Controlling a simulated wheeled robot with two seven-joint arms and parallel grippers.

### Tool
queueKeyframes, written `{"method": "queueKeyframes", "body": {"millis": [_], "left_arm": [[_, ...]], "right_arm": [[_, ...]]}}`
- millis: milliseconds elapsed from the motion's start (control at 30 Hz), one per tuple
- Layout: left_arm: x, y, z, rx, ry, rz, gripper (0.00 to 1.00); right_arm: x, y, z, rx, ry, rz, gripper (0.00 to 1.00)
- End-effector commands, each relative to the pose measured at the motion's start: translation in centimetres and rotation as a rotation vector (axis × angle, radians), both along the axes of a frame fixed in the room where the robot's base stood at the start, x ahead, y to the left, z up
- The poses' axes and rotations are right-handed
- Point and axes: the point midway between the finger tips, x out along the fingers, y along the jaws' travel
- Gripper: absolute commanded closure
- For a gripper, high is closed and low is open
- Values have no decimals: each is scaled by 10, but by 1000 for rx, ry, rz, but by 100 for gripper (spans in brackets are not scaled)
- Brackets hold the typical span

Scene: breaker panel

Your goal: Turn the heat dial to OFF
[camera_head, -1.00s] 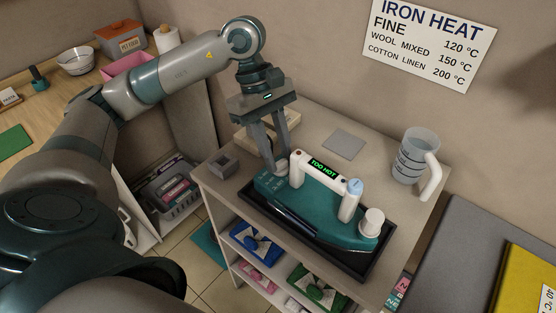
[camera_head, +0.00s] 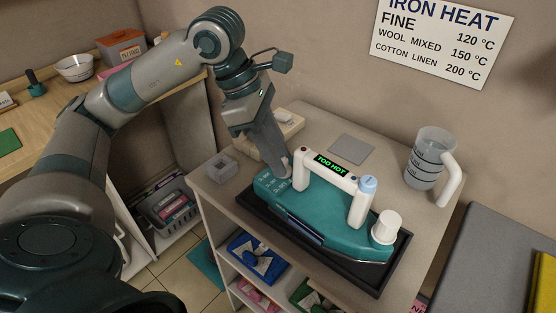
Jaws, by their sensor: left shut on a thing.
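The teal iron (camera_head: 325,228) lies in a dark tray (camera_head: 357,278) on the shelf unit's top. Its white handle carries a small screen (camera_head: 331,164) reading "TOO HOT". The heat dial is at the iron's left end, by printed markings (camera_head: 272,184), and is mostly hidden by my fingers. My left gripper (camera_head: 284,168) comes down from above onto the dial, shut on it, with its jaws turned edge-on to the view. The dial's exact setting cannot be read. My right gripper is not in view.
A clear measuring jug (camera_head: 424,160) stands right of the iron. A grey box (camera_head: 221,168) is left of it, a flat grey pad (camera_head: 351,149) behind. A wall sign (camera_head: 442,38) lists iron heats. The grey ironing surface (camera_head: 490,260) is at right.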

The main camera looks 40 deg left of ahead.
Motion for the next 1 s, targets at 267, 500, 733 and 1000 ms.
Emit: {"method": "queueKeyframes", "body": {"millis": [267,500,733,1000], "left_arm": [[-1,0,0,1,-1,98,96],[-1,-1,1,0,0,115,96],[-1,-1,1,0,0,114,71],[-1,-1,0,0,1,113,55]], "right_arm": [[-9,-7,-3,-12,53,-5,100],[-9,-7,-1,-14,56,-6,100],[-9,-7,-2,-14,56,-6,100],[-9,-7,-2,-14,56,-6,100]]}}
